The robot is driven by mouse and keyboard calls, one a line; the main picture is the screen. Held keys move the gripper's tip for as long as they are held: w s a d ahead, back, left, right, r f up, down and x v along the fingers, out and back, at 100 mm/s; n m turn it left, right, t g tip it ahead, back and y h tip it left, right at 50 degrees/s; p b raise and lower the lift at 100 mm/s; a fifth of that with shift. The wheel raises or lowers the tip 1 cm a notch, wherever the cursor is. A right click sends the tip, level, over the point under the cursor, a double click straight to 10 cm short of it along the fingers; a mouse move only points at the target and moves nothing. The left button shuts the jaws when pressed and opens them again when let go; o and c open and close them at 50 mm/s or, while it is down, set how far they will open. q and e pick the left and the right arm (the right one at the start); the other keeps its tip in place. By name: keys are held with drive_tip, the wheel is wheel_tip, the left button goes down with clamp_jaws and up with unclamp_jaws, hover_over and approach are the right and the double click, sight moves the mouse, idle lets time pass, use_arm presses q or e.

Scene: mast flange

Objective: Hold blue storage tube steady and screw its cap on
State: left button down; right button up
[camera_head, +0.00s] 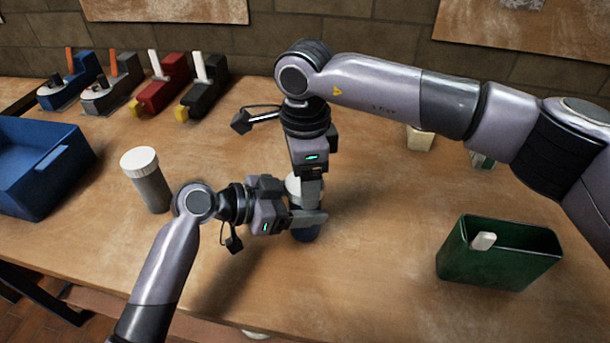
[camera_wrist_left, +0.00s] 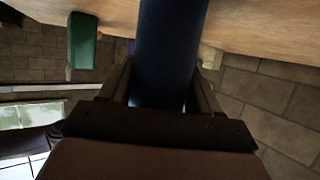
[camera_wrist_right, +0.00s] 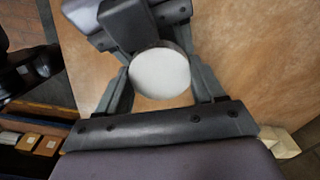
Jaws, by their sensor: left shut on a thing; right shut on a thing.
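The blue storage tube (camera_head: 306,235) stands upright on the table, mostly hidden by my grippers in the head view. My left gripper (camera_head: 312,218) comes from the left and is shut around the tube's body. The tube also fills the middle of the left wrist view (camera_wrist_left: 168,50), between the fingers (camera_wrist_left: 165,88). My right gripper (camera_head: 308,185) reaches down from above and is shut on the white cap (camera_wrist_right: 160,73), which sits at the top of the tube. The thread between cap and tube is hidden, so I cannot tell how tight it is.
A grey tube with a white cap (camera_head: 148,180) stands to the left. A blue bin (camera_head: 40,165) is at the far left, and a green bin (camera_head: 500,255) holding a white item is at the right. Several coloured tape dispensers (camera_head: 170,88) line the back left.

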drive_tip(key=m, duration=0.6)
drive_tip(key=o, duration=1.2)
drive_tip(key=shift+c, duration=0.2)
drive_tip(key=shift+r, duration=2.3)
drive_tip(key=shift+c, duration=0.3)
